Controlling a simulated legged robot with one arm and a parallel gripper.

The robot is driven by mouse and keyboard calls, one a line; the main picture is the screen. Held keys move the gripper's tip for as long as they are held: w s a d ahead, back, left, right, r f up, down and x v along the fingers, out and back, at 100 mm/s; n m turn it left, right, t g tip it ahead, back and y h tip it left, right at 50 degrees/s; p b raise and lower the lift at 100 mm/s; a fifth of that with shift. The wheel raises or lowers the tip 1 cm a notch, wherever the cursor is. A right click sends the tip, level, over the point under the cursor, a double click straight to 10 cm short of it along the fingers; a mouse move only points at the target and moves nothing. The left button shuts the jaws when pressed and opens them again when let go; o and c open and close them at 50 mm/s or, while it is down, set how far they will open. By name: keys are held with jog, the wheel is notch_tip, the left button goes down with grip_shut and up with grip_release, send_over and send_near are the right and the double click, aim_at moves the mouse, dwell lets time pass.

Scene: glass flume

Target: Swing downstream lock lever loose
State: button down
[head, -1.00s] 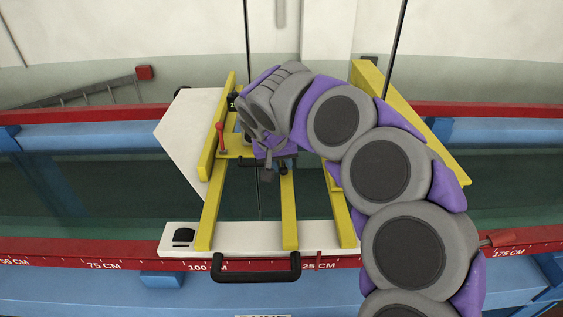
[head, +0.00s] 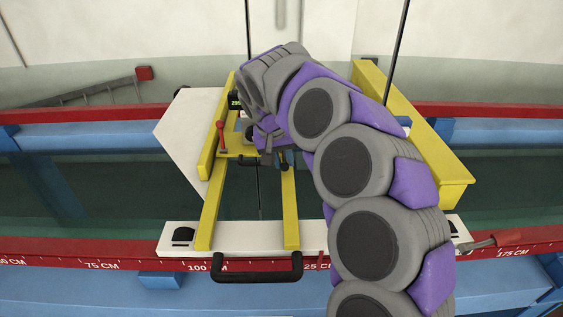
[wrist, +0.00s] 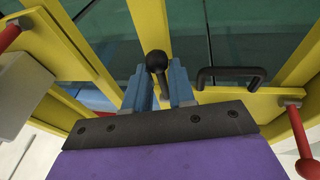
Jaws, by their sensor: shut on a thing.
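My gripper (wrist: 161,88) has its two blue fingers close on either side of a dark lever with a round black knob (wrist: 157,62), and it is shut on it. In the head view my gripper (head: 284,160) is small and partly hidden by my own arm, over the yellow carriage (head: 206,222). A red-knobbed lever (head: 221,138) stands upright left of my gripper. A red-handled lever (head: 494,240) lies at the right end of the white base. No label shows which one is the downstream lock lever.
A small black handle (wrist: 230,76) is beside my gripper. A larger black handle (head: 256,268) is on the front of the carriage. Yellow beams (head: 418,135) and a white panel (head: 190,135) flank the work area. The red rail (head: 60,248) runs along the front.

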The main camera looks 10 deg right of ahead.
jog(key=shift+w+r+g+y+p, duration=0.2)
jog(key=shift+r+g+p, duration=0.1)
jog(key=shift+r+g, duration=0.25)
jog(key=shift+w+r+g+y+p, duration=0.1)
jog(key=shift+w+r+g+p, duration=0.15)
jog(key=shift+g, duration=0.5)
jog(key=shift+r, duration=0.1)
jog(key=c, duration=0.9)
grip_release()
jog(key=shift+a, duration=0.1)
jog(key=shift+c, duration=0.2)
jog(key=shift+r, duration=1.1)
jog(key=s+r+b, duration=0.2)
jog(key=s+b, duration=0.2)
jog(key=s, duration=1.2)
jog(key=shift+r+b, duration=0.3)
